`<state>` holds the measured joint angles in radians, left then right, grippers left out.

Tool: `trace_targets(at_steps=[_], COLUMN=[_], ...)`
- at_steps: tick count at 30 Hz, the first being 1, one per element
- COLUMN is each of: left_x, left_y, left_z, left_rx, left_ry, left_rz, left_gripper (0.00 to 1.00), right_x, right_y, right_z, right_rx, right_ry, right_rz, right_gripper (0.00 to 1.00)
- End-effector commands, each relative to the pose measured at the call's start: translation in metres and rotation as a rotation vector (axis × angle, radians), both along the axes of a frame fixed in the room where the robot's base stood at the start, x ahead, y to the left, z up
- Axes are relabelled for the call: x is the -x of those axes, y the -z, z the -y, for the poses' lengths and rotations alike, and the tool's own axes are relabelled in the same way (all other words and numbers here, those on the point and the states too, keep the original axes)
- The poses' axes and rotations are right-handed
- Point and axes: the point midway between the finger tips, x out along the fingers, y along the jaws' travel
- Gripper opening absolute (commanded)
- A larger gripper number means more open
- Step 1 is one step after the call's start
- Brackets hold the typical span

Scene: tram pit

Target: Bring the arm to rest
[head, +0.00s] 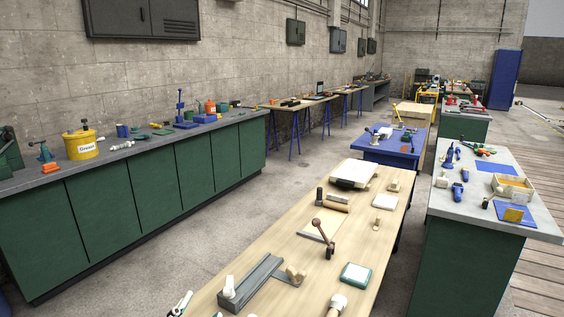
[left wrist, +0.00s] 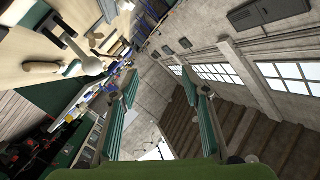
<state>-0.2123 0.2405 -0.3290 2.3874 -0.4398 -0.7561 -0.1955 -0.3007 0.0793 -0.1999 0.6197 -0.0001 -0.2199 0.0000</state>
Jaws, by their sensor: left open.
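My left gripper (left wrist: 160,76) shows in the left wrist view, with its two green-padded fingers spread apart and nothing between them. The wrist view is strongly tilted, and beyond the fingers are the wall, windows and floor. My right gripper is in neither view.
A wooden workbench (head: 262,258) with several tools lies in front. A green cabinet bench (head: 110,206) runs along the left wall, holding a yellow bucket (head: 81,145). A grey-topped bench (head: 440,205) stands right. Bare floor (head: 200,232) lies between the left and wooden benches.

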Motion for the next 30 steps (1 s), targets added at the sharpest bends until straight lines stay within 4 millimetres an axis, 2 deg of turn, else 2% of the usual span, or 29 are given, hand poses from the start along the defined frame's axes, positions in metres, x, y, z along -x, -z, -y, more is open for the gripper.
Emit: trace_targets(at_steps=[1, 3, 7, 9, 12, 18, 21, 26, 30], left_x=[0.014, 0.038, 0.093, 0.124, 0.166, 0.248, 0.235, 0.228, 0.228], left_y=[0.036, 0.082, 0.151, 0.177, 0.206, 0.239, 0.270, 0.320, 0.375], left_z=[-0.013, -0.027, -0.041, -0.044, -0.045, -0.043, -0.042, -0.040, -0.039], left_rx=[0.063, 0.141, 0.260, 0.309, 0.364, 0.443, 0.432, 0.426, 0.417], left_ry=[-0.049, -0.113, -0.217, -0.261, -0.318, -0.415, -0.412, -0.414, -0.417], left_rz=[-0.130, -0.303, -0.590, -0.717, -0.879, -1.157, -1.154, -1.172, -1.194], left_gripper=[0.43, 0.43, 0.43, 0.43, 0.43, 0.43, 0.43, 0.43, 0.43], right_x=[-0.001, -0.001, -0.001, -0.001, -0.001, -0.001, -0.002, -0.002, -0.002], right_y=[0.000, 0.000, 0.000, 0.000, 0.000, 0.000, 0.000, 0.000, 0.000], right_z=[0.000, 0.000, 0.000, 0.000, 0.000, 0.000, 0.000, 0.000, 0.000], right_rx=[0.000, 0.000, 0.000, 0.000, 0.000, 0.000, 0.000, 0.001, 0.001], right_ry=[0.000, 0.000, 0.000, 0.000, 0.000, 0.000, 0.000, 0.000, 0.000], right_rz=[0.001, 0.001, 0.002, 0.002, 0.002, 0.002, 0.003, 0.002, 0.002], right_gripper=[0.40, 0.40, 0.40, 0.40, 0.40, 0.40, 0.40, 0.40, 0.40])
